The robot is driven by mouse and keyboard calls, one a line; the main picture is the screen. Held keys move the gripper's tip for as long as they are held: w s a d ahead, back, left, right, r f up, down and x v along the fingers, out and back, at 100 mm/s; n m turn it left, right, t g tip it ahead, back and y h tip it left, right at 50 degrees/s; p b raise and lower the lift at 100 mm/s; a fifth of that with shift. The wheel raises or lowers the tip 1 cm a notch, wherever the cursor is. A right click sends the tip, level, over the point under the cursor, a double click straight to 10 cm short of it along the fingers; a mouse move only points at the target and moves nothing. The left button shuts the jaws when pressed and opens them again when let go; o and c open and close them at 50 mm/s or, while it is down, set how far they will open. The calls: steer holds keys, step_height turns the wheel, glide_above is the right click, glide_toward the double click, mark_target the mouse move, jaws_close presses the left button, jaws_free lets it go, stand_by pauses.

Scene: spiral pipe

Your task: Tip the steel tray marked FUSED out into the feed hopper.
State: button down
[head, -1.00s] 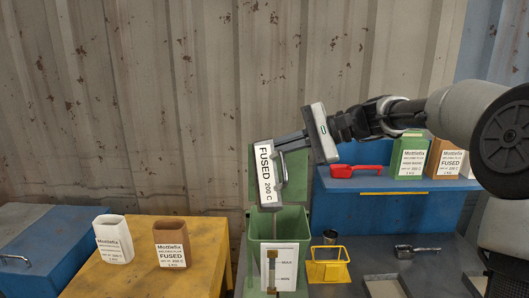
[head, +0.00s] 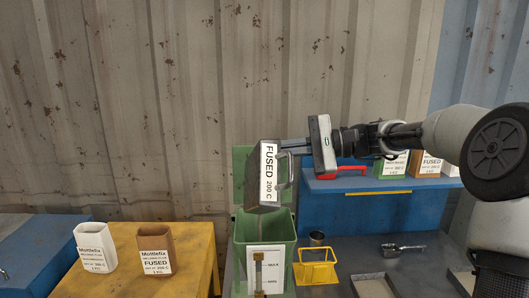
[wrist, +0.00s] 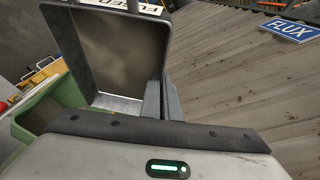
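The steel tray (head: 251,182) has a white label reading FUSED 200 C. It is tipped up on its end, above the open mouth of the green feed hopper (head: 244,238). My gripper (head: 287,149) comes in from the right and is shut on the tray's handle side. In the wrist view the tray's inside (wrist: 115,50) looks grey-brown and bare, with no clear heap of material. The hopper (wrist: 18,128) shows below and left of the tray there. The hopper's contents are mostly hidden.
A yellow wire holder (head: 316,272), a dark cup (head: 317,239) and a metal scoop (head: 400,248) are right of the hopper. A blue shelf (head: 350,202) behind bears a red scoop (head: 340,171) and cartons. White (head: 96,248) and brown (head: 156,250) containers stand on a yellow bench.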

steer(key=shift+d+f+m+y+b, duration=0.7)
steer(key=shift+d+f+y, duration=0.65)
steer(key=shift+d+y, duration=1.7)
steer(key=a+r+n+h+p, duration=0.1)
steer(key=a+r+h+p, duration=0.1)
steer(key=a+h+p, duration=0.3)
steer(key=shift+a+r+h, duration=0.4)
steer(key=shift+h, duration=0.05)
steer(key=shift+s+a+h, duration=0.1)
steer(key=shift+a+h, duration=0.2)
steer(key=shift+a, duration=0.2)
steer(key=a+n+h, duration=0.1)
steer(key=a+h, duration=0.4)
steer(key=a, duration=0.2)
steer(key=shift+s+a+f, duration=0.25)
steer(key=shift+s+f, duration=0.1)
steer(key=shift+s, duration=0.1)
